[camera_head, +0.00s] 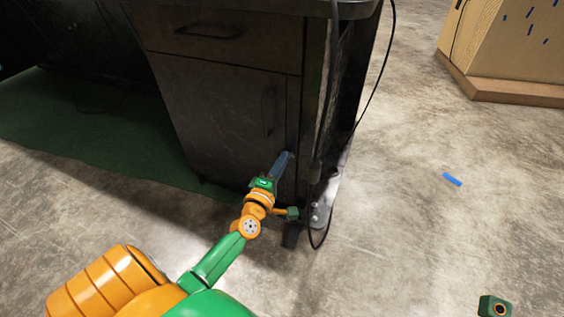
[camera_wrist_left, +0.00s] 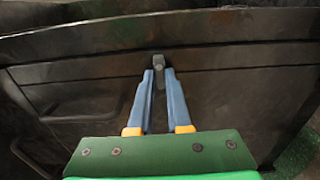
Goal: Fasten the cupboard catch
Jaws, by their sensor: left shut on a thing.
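The dark cupboard (camera_head: 215,115) stands in the middle of the head view, its door below a drawer. My left gripper (camera_head: 285,157) reaches to the right edge of the door, low down. In the left wrist view, the blue fingers of my left gripper (camera_wrist_left: 160,72) are shut on a small grey catch (camera_wrist_left: 158,64) that sits at a seam of the dark panels. The catch is hidden by the fingers in the head view. Whether the door is fully closed I cannot tell. My right gripper does not show clearly as a gripper in either view.
A drawer handle (camera_head: 208,33) and a door handle (camera_head: 269,110) stick out from the front. A black cable (camera_head: 375,85) hangs down the cupboard's right side to the floor. A wooden box (camera_head: 510,50) stands at the far right. The concrete floor between is clear, with blue tape (camera_head: 452,179).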

